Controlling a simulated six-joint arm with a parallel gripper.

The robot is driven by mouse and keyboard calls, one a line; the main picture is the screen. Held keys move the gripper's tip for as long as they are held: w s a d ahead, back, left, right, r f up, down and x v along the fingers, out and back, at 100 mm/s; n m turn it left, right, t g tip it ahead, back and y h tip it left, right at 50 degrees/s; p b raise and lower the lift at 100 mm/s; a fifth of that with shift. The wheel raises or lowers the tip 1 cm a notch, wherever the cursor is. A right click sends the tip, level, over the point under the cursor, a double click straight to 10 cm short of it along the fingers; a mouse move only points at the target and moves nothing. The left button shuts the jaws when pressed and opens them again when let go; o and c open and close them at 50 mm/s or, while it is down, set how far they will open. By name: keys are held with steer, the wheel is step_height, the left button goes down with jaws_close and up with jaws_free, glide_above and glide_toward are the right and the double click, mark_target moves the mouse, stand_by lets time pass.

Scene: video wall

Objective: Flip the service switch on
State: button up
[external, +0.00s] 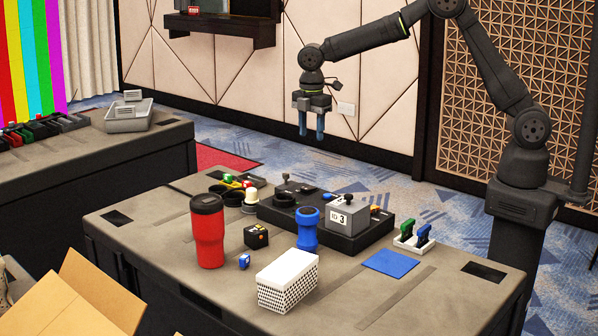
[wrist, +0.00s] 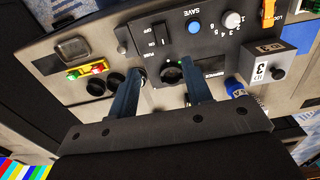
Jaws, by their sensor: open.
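A black control panel (external: 330,234) lies on the table, and the wrist view also shows it (wrist: 208,45). Which control is the service switch is not certain. My gripper (external: 311,133) is open and empty, high above the table behind the panel. In the wrist view its blue fingers (wrist: 162,85) frame the knob from above.
A grey box marked 3 (external: 348,214) sits on the panel's right part. A blue cup (external: 308,228), red tumbler (external: 208,232) and white patterned box (external: 288,281) stand in front. A blue mat (external: 390,262) lies at right. The air around my gripper is clear.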

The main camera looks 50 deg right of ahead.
mark_target(310, 186)
step_height(310, 186, down, 16)
steer(key=shift+r, duration=0.1)
stand_by(0.4)
